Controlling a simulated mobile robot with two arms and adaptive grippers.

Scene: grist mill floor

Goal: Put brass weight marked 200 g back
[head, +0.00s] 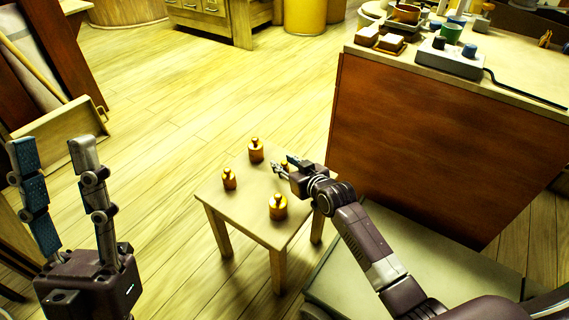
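Brass weights with knobs stand on a small wooden stool: one at the back (256,152), one at the left (229,180) and a larger one at the front (278,208). A bit of another brass weight (284,164) shows at my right gripper (283,166), mostly hidden by its fingers. I cannot tell whether the fingers hold it or only stand around it. No marks are legible, so I cannot tell which is the 200 g weight. My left gripper (53,152) is open and empty, raised at the left, away from the stool.
The stool (242,212) has bare top between the weights. A wooden counter (420,135) stands at the right, with a grey device (450,60), its cable and small blocks on top. A tilted wooden tray (60,128) is at the left.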

